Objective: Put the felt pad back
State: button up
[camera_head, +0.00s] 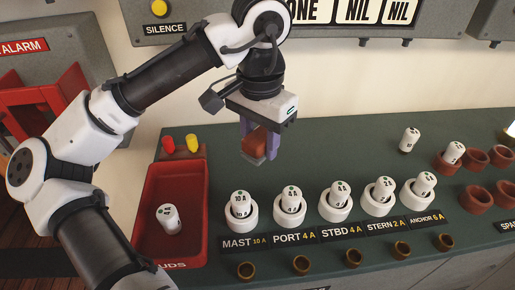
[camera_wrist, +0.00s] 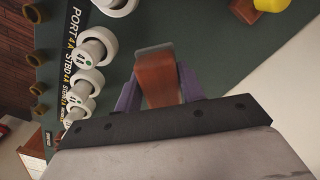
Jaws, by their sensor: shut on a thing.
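The thing I take for the felt pad (camera_head: 255,140) is a small reddish-brown block with a grey layer along its lower end. My gripper (camera_head: 259,150) points down with its purple fingers shut on this block. It holds the block above the green console top, behind the white sockets. In the wrist view the block (camera_wrist: 156,80) sticks out between the purple fingers, its grey end away from the palm. The fingers hide part of its sides. No marked place for the pad can be made out.
Labelled white sockets (camera_head: 288,216) holding fuses line the console front (camera_head: 330,150). A red tray (camera_head: 158,251) with one loose fuse (camera_head: 168,219) lies left. Behind it, red and yellow pegs (camera_head: 193,143) stand on a brown block. Brown cups (camera_head: 477,197) stand right. The console's back middle is clear.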

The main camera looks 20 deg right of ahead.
aim_at(257, 128)
jog(key=w, duration=0.3)
jog(key=shift+w+d+f, duration=0.1)
jog(key=shift+d, duration=0.3)
notch_tip(257, 128, down, 2)
jog(key=shift+f, duration=0.2)
notch_tip(257, 128, down, 4)
jog(key=shift+r+p, duration=0.1)
jog(key=shift+p, duration=0.3)
jog(key=shift+f, duration=0.3)
jog(key=shift+f, duration=0.1)
jog(key=shift+f, duration=0.1)
jog(key=o, duration=0.9)
jog(key=shift+o, duration=0.2)
